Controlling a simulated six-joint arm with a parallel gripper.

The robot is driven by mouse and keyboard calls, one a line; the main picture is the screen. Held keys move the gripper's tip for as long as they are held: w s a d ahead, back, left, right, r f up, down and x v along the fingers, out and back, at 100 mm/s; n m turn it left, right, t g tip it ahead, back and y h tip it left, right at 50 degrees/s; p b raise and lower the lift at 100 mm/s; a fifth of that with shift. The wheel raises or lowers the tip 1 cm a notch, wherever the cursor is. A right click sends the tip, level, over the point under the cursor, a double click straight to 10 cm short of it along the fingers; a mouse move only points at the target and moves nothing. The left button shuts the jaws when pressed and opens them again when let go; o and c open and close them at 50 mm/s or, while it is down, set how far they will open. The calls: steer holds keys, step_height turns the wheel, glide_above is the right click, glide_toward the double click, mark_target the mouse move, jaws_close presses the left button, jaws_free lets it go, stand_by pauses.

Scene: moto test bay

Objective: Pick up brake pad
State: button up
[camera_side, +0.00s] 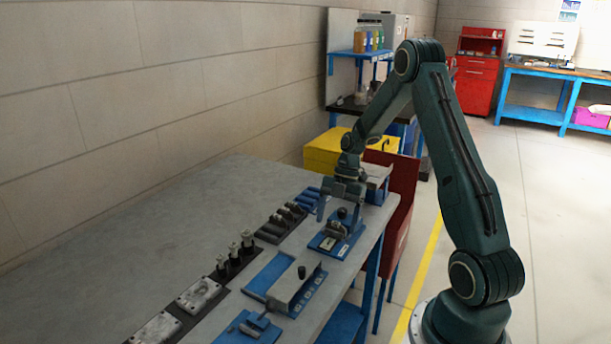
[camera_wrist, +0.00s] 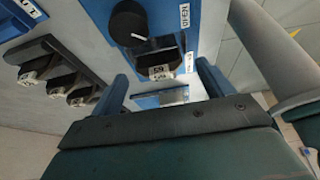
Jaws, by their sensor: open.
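My gripper (camera_side: 339,207) is open and empty above the table's right side, near a blue fixture with a black knob (camera_side: 342,213). In the wrist view my gripper (camera_wrist: 162,84) has its fingers apart, with the fixture between and beyond them. A dark block with a pale marked end (camera_wrist: 160,72), which looks like a brake pad, sits in this fixture below the knob. Several similar dark pieces stand in a black rack (camera_side: 271,238), left of the gripper; their pale ends show at left in the wrist view (camera_wrist: 57,86). I cannot tell for certain which pieces are brake pads.
Nearer the camera are a grey block fixture on a blue plate (camera_side: 296,287), metal cylinders in a rack (camera_side: 234,258) and flat metal parts (camera_side: 200,294). A yellow box (camera_side: 326,151) stands beyond the table. The grey tabletop (camera_side: 150,235) is clear at left.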

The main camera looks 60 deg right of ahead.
mark_target(336, 222)
steer(key=shift+x, duration=0.85)
steer(key=c, duration=1.2)
steer(key=shift+r, duration=0.15)
step_height(336, 222, up, 20)
steer(key=shift+f, duration=0.1)
stand_by(0.4)
